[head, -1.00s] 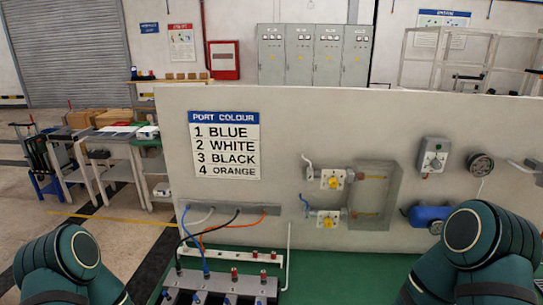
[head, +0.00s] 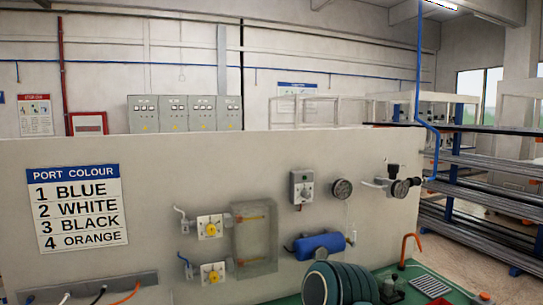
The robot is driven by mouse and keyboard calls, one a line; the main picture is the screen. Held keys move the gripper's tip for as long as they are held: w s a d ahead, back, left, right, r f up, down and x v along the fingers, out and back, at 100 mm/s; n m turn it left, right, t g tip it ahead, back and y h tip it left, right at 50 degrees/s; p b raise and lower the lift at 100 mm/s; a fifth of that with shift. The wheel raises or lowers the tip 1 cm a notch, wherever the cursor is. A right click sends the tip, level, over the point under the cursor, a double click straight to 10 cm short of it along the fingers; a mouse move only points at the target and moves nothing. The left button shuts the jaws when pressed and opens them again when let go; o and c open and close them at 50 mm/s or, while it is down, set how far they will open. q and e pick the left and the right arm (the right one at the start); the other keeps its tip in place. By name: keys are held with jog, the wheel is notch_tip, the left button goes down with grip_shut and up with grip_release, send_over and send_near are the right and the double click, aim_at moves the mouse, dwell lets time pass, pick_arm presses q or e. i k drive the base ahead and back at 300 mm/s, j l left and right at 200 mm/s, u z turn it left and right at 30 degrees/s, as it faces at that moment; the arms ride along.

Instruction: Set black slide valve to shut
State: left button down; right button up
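No slide valve is clearly identifiable in the head view. The ends of a white hose (head: 65,298), a black hose (head: 99,294) and an orange hose (head: 127,292) show at a grey recess (head: 90,284) at the lower left; whatever they lead to lies below the frame. A black-and-metal valve fitting (head: 399,188) sits on the panel's right end, joined to a blue pipe; its setting is too small to tell. Neither gripper is in view.
The upright panel (head: 150,160) carries a port colour sign (head: 76,208), two yellow-knobbed valves (head: 210,229), a clear box (head: 254,237), a switch box (head: 302,187), a gauge (head: 342,189) and a blue cylinder (head: 320,246). A pipe rack (head: 490,185) stands at right.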

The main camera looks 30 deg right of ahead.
aim_at(416, 181)
jog(key=z, duration=1.85)
